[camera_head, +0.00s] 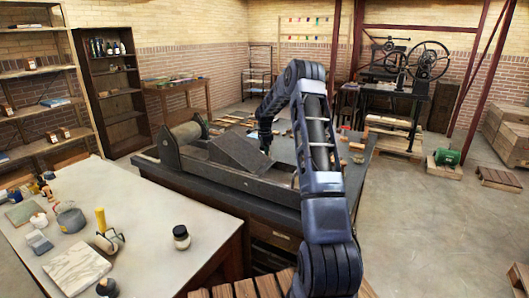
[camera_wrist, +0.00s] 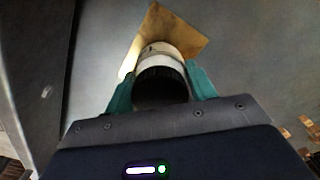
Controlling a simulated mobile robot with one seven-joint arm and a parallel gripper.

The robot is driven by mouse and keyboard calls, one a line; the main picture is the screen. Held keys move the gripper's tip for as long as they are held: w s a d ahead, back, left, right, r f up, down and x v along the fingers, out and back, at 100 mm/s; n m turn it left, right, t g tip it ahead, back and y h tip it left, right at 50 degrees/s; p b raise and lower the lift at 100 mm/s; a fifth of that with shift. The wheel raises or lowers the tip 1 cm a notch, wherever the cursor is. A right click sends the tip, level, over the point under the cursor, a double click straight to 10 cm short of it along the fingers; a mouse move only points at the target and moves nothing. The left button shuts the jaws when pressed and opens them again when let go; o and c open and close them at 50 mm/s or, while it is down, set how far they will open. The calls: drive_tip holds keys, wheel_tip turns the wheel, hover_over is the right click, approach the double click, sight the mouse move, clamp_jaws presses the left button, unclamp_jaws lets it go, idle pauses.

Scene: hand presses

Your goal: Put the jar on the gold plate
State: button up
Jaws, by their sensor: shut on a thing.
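My gripper (camera_wrist: 162,72) has its two teal fingers shut on a jar (camera_wrist: 161,72) with a dark, ridged lid and a pale body. The lid faces the wrist camera. The gold plate (camera_wrist: 178,22) lies just beyond the jar on the grey surface and is partly hidden by it. I cannot tell whether the jar touches the plate. In the head view my gripper (camera_head: 265,146) is small and dark, low over the dark bench by the press bed. The held jar and the plate cannot be made out there.
Wood blocks (camera_head: 357,146) lie at the bench's right.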

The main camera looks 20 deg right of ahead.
drive_tip(key=shift+f, duration=0.1)
drive_tip(key=o, duration=1.1)
